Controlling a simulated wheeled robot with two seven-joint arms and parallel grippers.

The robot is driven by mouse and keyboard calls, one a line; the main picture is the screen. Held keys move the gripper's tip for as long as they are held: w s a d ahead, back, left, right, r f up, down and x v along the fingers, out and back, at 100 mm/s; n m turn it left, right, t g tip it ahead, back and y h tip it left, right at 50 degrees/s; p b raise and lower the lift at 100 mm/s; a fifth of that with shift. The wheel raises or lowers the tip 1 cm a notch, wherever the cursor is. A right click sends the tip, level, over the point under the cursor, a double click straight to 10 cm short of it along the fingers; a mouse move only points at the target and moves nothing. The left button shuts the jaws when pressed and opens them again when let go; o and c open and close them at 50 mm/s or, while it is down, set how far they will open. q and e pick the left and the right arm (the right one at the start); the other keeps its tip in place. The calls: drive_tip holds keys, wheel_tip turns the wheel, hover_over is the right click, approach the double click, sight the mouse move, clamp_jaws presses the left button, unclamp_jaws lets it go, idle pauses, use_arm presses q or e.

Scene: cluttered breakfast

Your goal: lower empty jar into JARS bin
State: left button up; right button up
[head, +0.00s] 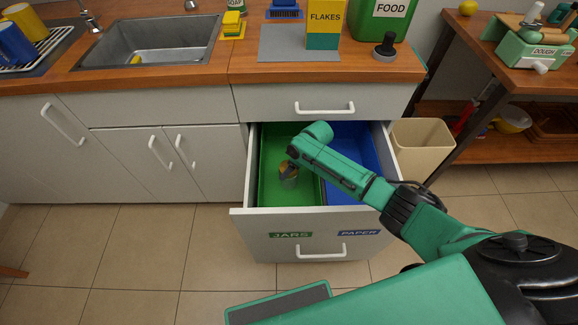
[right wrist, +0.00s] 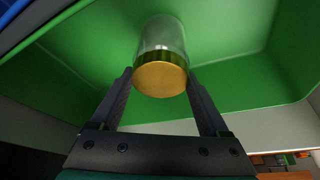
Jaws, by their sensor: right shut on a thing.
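The empty jar (right wrist: 162,42) is clear glass with a gold lid (right wrist: 160,78). It shows small in the head view (head: 288,181), inside the open drawer over the green JARS bin (head: 270,150). My right gripper (right wrist: 160,75) is shut on the jar around its lid end, and in the head view the gripper (head: 289,168) is partly hidden by my own arm. The bin's green walls surround the jar in the right wrist view. I cannot tell whether the jar touches the bin floor. My left gripper is not in view.
The blue PAPER bin (head: 345,135) sits right of the green one, partly under my right arm. The drawer front (head: 262,228) carries both labels. A beige waste bin (head: 420,145) stands to the right. The counter (head: 190,80) is above and behind.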

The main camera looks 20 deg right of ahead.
drive_tip(key=shift+f, duration=0.25)
drive_tip(key=o, duration=1.6)
drive_tip(key=shift+c, duration=0.2)
drive_tip(key=shift+s+d+r, duration=0.1)
drive_tip(key=shift+d+r, duration=0.05)
drive_tip(key=shift+r, duration=0.25)
drive_tip(key=p+v, duration=0.3)
drive_tip(key=v, duration=1)
drive_tip(key=shift+s+r+p, duration=0.15)
drive_tip(key=shift+r+p, duration=0.1)
drive_tip(key=shift+p, duration=0.05)
